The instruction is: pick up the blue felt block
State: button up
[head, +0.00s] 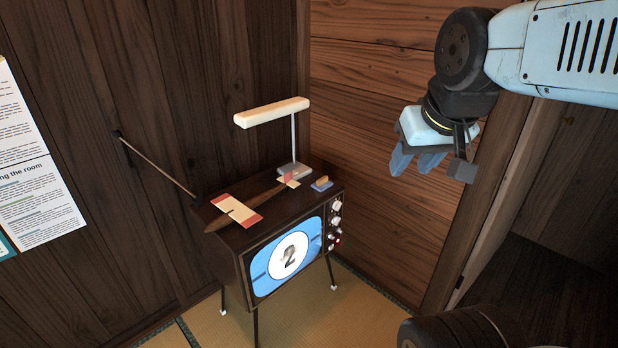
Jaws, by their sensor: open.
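A small block (322,185), blue below with a tan top piece, lies on the top of the retro television set (225,235), near its right front corner. It is the only small blue block I see there. My gripper (430,166) hangs in the air at the upper right of the head view, well apart from the block and the television. Its jaws are open, with nothing seen between them. The block is in plain view, with nothing in front of it.
A model plane (240,210) with cream and red wings lies left of the block. A lamp (272,112) on a thin post stands behind it. An antenna rod (155,165) leans out left. Wooden walls (365,130) stand close behind; tatami (355,315) shows in front.

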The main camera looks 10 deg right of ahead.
aim_at(323, 183)
jog(key=u, duration=0.2)
jog(key=i, duration=1.05)
jog(key=z, duration=0.25)
